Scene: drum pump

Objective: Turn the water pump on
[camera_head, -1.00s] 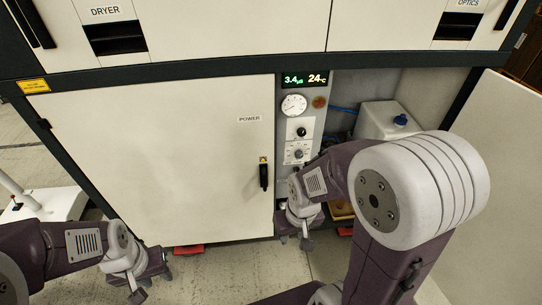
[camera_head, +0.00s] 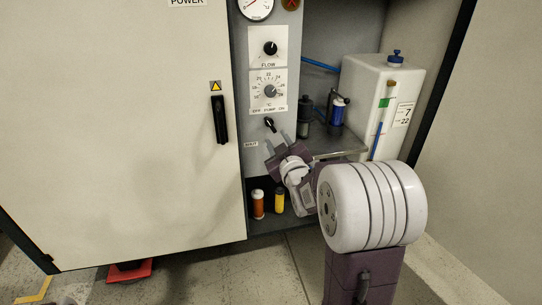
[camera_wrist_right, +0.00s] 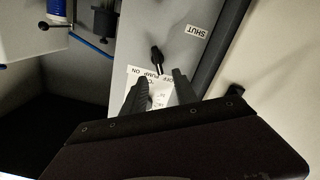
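The pump switch (camera_head: 269,122) is a small black-tipped lever on the grey panel, under the printed words OFF PUMP ON. In the head view its tip seems to lean up and left, toward the OFF side. It also shows in the right wrist view (camera_wrist_right: 156,54), just beyond the fingertips. My right gripper (camera_head: 277,146) is just below the switch. In the right wrist view my right gripper (camera_wrist_right: 160,82) has its two dark fingers apart with nothing between them. I cannot tell any contact with the lever. My left gripper is out of view.
The FLOW knob (camera_head: 270,48) and temperature dial (camera_head: 269,91) sit above the switch. A white tank (camera_head: 370,105) stands right of the panel. The closed POWER door (camera_head: 110,130) is left, with a black handle (camera_head: 219,119). Orange (camera_head: 258,204) and yellow (camera_head: 279,200) containers stand below.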

